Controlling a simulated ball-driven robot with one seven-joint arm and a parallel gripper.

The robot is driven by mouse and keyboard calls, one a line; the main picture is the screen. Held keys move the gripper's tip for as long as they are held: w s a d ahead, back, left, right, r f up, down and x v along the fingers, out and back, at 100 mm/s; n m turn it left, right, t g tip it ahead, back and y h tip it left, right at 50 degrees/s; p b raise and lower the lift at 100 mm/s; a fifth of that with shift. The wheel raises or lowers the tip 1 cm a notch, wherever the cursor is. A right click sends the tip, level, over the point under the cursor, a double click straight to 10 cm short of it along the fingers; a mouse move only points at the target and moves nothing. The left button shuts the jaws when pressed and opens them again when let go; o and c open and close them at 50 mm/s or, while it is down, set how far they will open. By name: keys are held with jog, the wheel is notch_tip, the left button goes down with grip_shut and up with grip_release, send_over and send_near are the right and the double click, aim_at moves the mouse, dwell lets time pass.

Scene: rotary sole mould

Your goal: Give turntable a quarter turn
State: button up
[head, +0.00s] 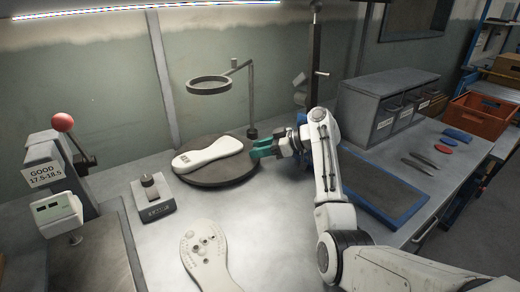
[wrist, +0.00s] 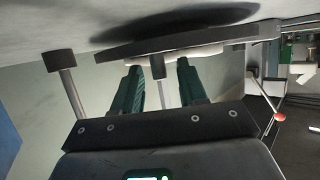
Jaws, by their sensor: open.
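The turntable (head: 232,178) is a dark round disc on the grey bench, left of my gripper in the head view. A white sole-shaped piece (head: 206,153) lies on it. My gripper (head: 257,149) is open, its teal fingers at the disc's right rim. In the wrist view, the picture is inverted and the turntable (wrist: 115,49) shows edge-on above the fingers. A short dark peg (wrist: 157,66) at its rim appears between the open fingertips, with gaps on both sides. I cannot tell whether it is within their depth. The head view hides this peg.
A ring magnifier (head: 209,85) on a thin stand rises behind the turntable; its post (wrist: 71,88) shows beside my gripper. A gauge block (head: 153,200) and another sole (head: 204,248) lie in front. A drawer cabinet (head: 372,110) and blue-edged mat (head: 386,196) stand right.

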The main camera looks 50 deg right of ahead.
jog(key=v, duration=1)
jog(key=shift+s+r, duration=0.2)
jog(key=shift+s, duration=0.15)
jog(key=shift+d, duration=0.1)
